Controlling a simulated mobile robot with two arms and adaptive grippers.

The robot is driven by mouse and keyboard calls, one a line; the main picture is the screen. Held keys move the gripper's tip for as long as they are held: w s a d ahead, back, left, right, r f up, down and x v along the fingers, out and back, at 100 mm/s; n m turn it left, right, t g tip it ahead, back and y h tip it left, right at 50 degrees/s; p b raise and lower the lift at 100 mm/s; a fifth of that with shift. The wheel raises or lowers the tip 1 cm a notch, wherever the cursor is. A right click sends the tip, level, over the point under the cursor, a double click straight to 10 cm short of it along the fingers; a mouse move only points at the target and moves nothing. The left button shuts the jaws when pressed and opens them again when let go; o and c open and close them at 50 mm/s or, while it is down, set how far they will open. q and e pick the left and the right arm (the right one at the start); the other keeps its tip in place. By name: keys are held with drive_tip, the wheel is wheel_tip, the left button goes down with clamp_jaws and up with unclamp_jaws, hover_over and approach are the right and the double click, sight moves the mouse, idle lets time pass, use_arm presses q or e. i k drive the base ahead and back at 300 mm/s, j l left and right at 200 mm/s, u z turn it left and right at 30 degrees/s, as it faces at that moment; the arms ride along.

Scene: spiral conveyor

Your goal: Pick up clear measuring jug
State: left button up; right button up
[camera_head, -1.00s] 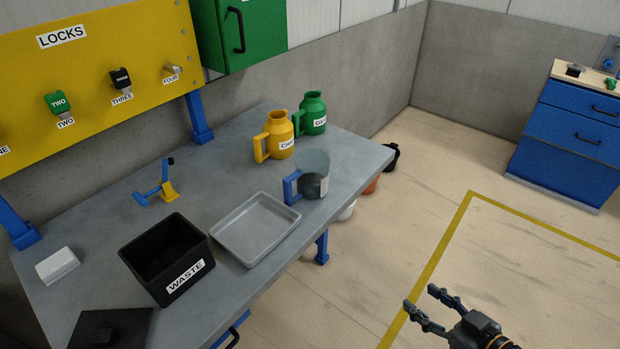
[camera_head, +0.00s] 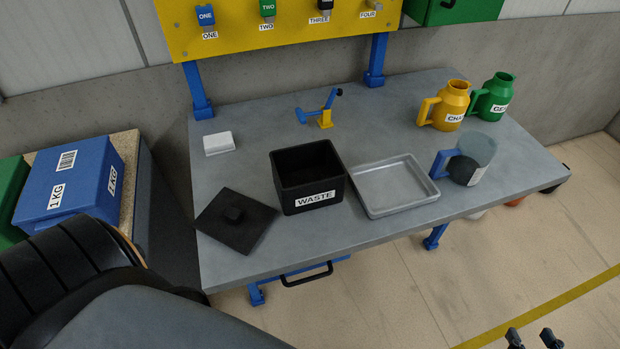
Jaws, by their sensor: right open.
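The clear measuring jug (camera_head: 478,152) stands upright near the right end of the grey workbench (camera_head: 345,235). It is see-through with a blue handle on its left side and a pale label; its lower part looks dark. My right gripper (camera_head: 531,340) shows only as two dark fingertips at the bottom edge, spread apart, open and empty. It is well below and in front of the jug, off the bench. My left gripper does not show; a large dark part of my own body fills the lower left.
A grey tray (camera_head: 385,210) lies left of the jug. Behind stand a yellow jug (camera_head: 453,100) and a green jug (camera_head: 497,92). A black waste bin (camera_head: 296,200), its lid (camera_head: 236,222), a white block (camera_head: 219,143) and a blue-yellow stand (camera_head: 325,118) occupy the bench. Floor in front is clear.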

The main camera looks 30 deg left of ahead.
sight(474, 151)
drive_tip(key=i+l+u, duration=0.15)
drive_tip(key=u, duration=0.2)
drive_tip(key=i+l+u, duration=0.15)
drive_tip(key=l+u, duration=0.2)
drive_tip(key=i+l+u, duration=0.1)
drive_tip(key=u, duration=0.25)
drive_tip(key=l, duration=0.1)
